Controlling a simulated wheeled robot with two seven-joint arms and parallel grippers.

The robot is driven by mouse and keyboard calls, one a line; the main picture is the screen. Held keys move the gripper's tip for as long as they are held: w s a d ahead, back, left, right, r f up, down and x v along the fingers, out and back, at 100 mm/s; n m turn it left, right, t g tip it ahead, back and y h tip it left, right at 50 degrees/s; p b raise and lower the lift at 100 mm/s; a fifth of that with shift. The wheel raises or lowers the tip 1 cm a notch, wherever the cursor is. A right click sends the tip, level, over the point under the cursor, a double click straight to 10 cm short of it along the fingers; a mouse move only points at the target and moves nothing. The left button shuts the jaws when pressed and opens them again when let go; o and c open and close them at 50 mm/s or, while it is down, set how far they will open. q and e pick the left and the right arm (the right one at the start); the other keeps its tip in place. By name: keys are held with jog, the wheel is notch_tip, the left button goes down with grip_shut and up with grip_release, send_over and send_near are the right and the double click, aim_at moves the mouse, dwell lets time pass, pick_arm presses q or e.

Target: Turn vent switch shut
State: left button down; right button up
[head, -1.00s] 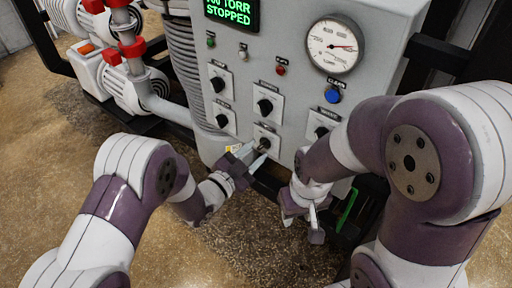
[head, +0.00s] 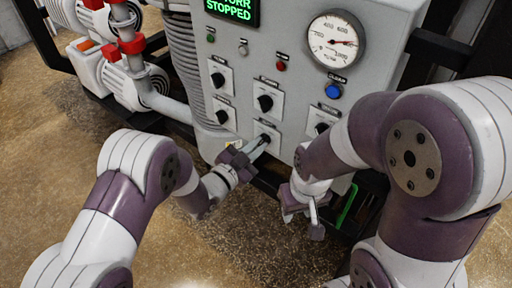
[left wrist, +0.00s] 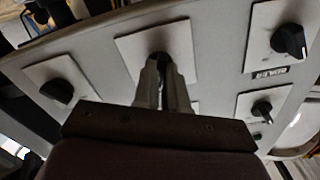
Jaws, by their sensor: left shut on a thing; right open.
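The grey control panel (head: 295,108) carries several black rotary switches on white plates. My left gripper (head: 259,145) is shut on the knob of the lower middle switch (head: 267,131); its label is too small to read as vent. In the left wrist view, the fingertips (left wrist: 164,68) close around this dark knob, in front of its white plate (left wrist: 181,43). The fingers hide most of the knob, so its angle is unclear. My right gripper (head: 302,207) is open and empty, below the panel's right part and apart from it.
Neighbouring switches sit at the upper middle (head: 265,102), lower left (head: 222,116) and lower right (head: 321,127). A dial gauge (head: 335,41), a blue button (head: 333,91) and a green screen reading STOPPED (head: 232,10) are higher up. Pipes and pumps (head: 130,80) stand left; floor is free in front.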

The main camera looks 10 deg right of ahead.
pick_arm(q)
jog(key=n+b, duration=0.1)
jog(key=n, duration=0.4)
jog(key=n+b, duration=0.1)
jog(key=n, duration=0.4)
jog(key=shift+n, duration=0.4)
dwell(0.4)
jog(key=c, duration=1.2)
grip_release()
jog(key=shift+s, duration=0.1)
jog(key=b+v, duration=0.2)
jog(key=v, duration=1)
jog(key=shift+s+a, duration=0.2)
